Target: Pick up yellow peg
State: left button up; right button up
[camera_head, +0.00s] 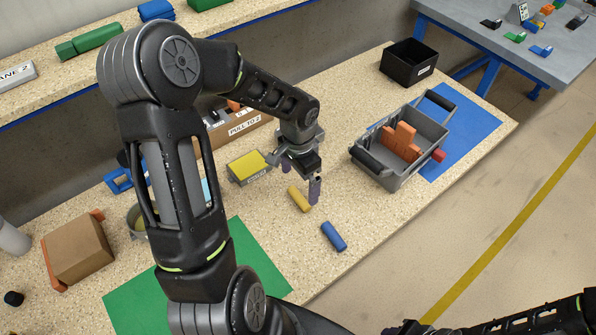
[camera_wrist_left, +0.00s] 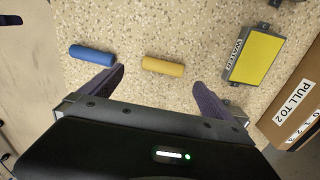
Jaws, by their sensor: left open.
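The yellow peg (camera_head: 299,199) lies on its side on the speckled table in the head view. It also shows in the left wrist view (camera_wrist_left: 163,66), lying crosswise ahead of the fingertips and between their lines. My left gripper (camera_head: 301,180) is open and empty, above the table close to the peg; its fingers also show in the left wrist view (camera_wrist_left: 158,88). The blue peg (camera_head: 334,236) lies apart from the yellow one, toward the table's front edge. In the left wrist view the blue peg (camera_wrist_left: 92,55) is left of the yellow peg, beyond the left finger.
A grey box with a yellow top (camera_head: 249,167) stands left of the gripper. A grey handled crate (camera_head: 396,181) with orange blocks stands at right, by a blue mat (camera_head: 463,130). A black bin (camera_head: 408,63) is behind. A green mat (camera_head: 250,262) lies in front.

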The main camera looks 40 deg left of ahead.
aim_at(299, 196)
pick_arm(q)
jog(key=shift+w+a+r, duration=0.25)
jog(key=shift+a, duration=0.15)
jog(key=shift+s+d+r, duration=0.1)
jog(key=shift+s+d, duration=0.05)
jog(key=shift+f, duration=1.35)
notch_tip(299, 196, down, 5)
jog(key=shift+f+p, duration=0.15)
jog(key=shift+p, duration=0.35)
jog(key=shift+d, duration=0.1)
jog(key=shift+c, duration=0.2)
jog(key=c, duration=1.3)
